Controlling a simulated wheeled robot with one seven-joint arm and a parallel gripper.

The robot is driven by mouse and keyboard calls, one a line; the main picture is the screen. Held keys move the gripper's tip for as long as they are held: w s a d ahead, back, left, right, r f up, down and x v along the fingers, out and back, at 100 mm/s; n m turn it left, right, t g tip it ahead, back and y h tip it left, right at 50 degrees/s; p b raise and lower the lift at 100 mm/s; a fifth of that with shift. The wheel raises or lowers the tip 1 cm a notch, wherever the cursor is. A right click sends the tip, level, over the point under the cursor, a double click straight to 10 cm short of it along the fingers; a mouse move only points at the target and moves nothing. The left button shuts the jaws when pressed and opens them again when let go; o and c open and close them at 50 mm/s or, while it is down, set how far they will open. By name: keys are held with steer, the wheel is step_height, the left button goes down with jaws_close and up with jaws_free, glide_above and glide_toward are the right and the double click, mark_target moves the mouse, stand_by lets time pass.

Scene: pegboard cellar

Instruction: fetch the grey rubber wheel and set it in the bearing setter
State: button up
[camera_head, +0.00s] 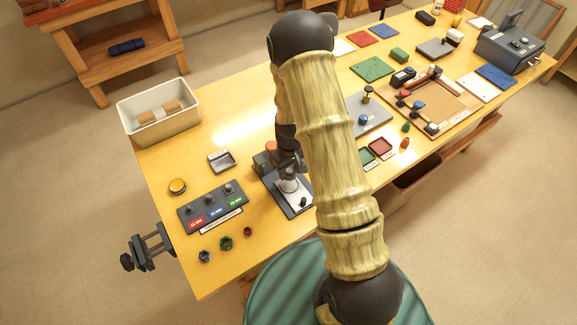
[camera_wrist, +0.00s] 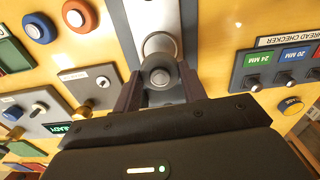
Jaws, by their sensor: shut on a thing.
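My gripper (camera_wrist: 160,84) is shut on the grey rubber wheel (camera_wrist: 160,74), with one finger on each side of it. In the wrist view the wheel is in front of a pale round seat (camera_wrist: 160,43) on the grey bearing setter (camera_wrist: 142,14). I cannot tell whether the wheel touches the seat. In the head view my gripper (camera_head: 288,162) is over the bearing setter (camera_head: 298,205), near the table's front edge. My arm hides part of it, and the wheel cannot be made out there.
The thread checker (camera_head: 212,206) stands to the left, with several small nuts in front of it. A white bin (camera_head: 158,122) is at the back left. A clamp (camera_head: 148,250) juts from the left edge. Trays and small parts crowd the right; the back left tabletop is clearer.

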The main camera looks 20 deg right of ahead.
mark_target(289, 185)
steer(key=shift+f, duration=0.1)
steer(key=shift+f+b, duration=1.85)
steer(key=shift+f, duration=0.65)
steer(key=shift+w+f, duration=0.1)
steer(key=shift+d, duration=0.1)
steer(key=shift+s+a, duration=0.2)
steer(key=shift+a, duration=0.05)
steer(key=shift+w+d+f, duration=0.15)
steer(key=shift+w+d, duration=0.05)
steer(key=shift+d, duration=0.05)
steer(key=shift+s+f+b, duration=0.1)
steer(key=shift+f+b, duration=0.2)
steer(key=shift+b, duration=0.15)
